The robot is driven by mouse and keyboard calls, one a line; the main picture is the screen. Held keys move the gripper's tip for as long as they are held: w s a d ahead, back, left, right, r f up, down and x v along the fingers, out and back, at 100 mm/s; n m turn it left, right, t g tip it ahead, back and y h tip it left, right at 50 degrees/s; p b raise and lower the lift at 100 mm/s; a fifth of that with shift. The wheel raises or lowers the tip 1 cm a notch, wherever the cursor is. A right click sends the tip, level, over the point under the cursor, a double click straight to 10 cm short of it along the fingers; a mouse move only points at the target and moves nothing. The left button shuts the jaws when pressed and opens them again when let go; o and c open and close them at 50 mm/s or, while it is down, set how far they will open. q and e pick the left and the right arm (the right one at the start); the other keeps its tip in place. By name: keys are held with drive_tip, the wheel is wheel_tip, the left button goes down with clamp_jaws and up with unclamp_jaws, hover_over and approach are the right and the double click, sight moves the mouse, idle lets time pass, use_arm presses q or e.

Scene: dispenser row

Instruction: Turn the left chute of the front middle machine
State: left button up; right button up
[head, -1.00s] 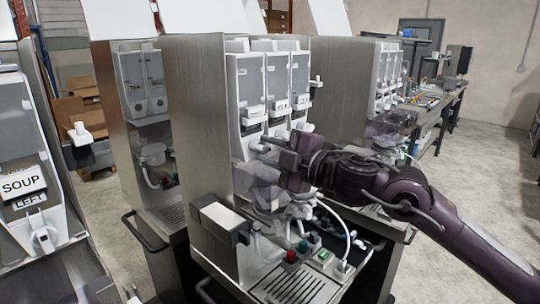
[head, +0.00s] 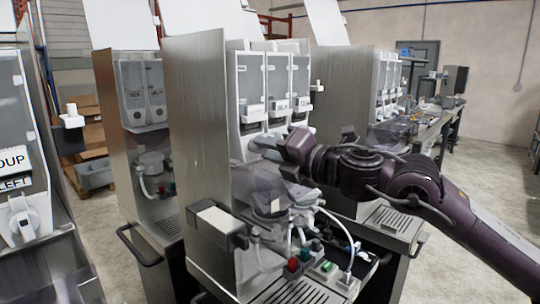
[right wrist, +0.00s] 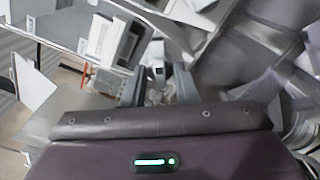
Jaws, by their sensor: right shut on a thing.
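The front middle machine (head: 203,130) is a tall steel cabinet with several clear-fronted white canisters (head: 251,80) in a row. My right gripper (head: 268,150) reaches in from the right below the left canister. In the right wrist view its fingers (right wrist: 159,88) stand on both sides of a small white and grey piece (right wrist: 157,72), which looks like the left chute. The gripper is shut on it. In the head view the gripper hides most of that chute, so its turn cannot be read. My left gripper is not in view.
Clear mixing bowls, hoses and red and green knobs (head: 292,265) sit below the canisters, over a drip grille (head: 300,291). A machine labelled SOUP LEFT (head: 14,170) stands at the left. Other machines and a workbench (head: 435,125) stand behind. Floor is free at the right.

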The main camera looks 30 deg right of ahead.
drive_tip(key=n+b, duration=0.1)
drive_tip(key=n, duration=0.4)
drive_tip(key=shift+f+n, duration=0.15)
drive_tip(key=shift+n, duration=0.15)
drive_tip(key=n+b, duration=0.1)
drive_tip(key=n, duration=0.4)
drive_tip(key=shift+n, duration=0.4)
drive_tip(key=o, duration=0.6)
drive_tip(key=shift+o, duration=0.2)
